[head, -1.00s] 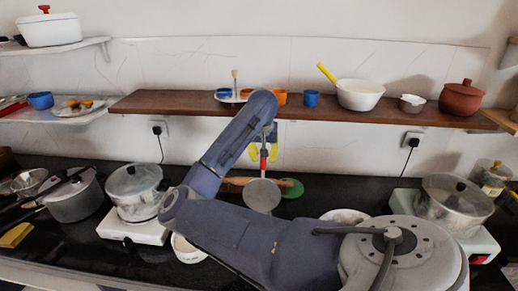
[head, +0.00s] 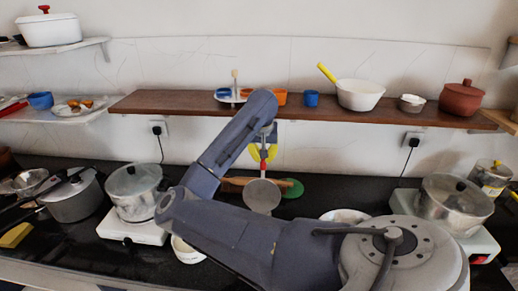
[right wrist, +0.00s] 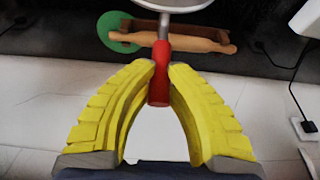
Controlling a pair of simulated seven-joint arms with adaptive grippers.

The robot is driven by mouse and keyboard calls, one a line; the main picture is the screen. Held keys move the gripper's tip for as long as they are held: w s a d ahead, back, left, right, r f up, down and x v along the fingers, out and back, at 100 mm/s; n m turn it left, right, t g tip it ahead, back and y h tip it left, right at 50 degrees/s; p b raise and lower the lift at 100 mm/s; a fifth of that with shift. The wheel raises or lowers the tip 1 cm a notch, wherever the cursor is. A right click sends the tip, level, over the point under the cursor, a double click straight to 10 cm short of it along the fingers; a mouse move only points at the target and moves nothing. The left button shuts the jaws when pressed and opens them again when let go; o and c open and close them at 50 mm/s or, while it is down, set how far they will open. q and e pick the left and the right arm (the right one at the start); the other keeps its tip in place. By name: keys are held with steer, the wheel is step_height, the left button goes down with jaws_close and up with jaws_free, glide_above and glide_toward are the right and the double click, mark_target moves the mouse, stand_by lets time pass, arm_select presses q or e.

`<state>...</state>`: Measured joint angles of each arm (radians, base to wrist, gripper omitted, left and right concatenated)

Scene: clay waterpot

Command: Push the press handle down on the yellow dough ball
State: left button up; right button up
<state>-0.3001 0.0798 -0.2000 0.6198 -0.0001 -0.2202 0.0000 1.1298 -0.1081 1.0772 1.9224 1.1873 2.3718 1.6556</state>
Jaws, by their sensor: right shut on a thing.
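The press has a red handle (right wrist: 160,75), a thin metal stem and a round grey disc (head: 262,196). The disc's edge also shows at the top of the right wrist view. My right gripper (head: 263,153) has yellow fingers (right wrist: 159,76), and their tips are shut on the red handle from both sides. The press hangs below the gripper with its disc downward in the head view. I see no yellow dough ball; whether it is behind the disc or my arm, I cannot tell. My left gripper is not in view.
A wooden rolling pin (right wrist: 200,42) and a green disc (head: 292,187) lie behind the press. A white bowl (head: 186,250) is partly hidden by my right arm. Pots on white burners stand left and right. A wooden shelf (head: 200,103) with cups runs above the counter.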

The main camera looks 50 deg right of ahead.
steer(key=shift+s+a+r, duration=0.2)
steer(key=shift+s+a, duration=0.2)
steer(key=shift+a, duration=0.15)
steer(key=shift+s+a+r, duration=0.2)
steer(key=shift+s+a, duration=0.2)
steer(key=shift+a, duration=0.1)
jaws_close()
steer(key=shift+a, duration=0.15)
steer(key=shift+s+a+r, duration=0.15)
steer(key=shift+s+a, duration=0.35)
steer(key=shift+a, duration=0.15)
steer(key=shift+s+a+r, duration=0.15)
steer(key=shift+s+a, duration=0.35)
steer(key=shift+a, duration=0.15)
steer(key=shift+s+a, duration=0.55)
steer(key=shift+a, duration=0.2)
steer(key=shift+s+a, duration=0.55)
steer(key=shift+a, duration=0.15)
steer(key=shift+s+a, duration=0.1)
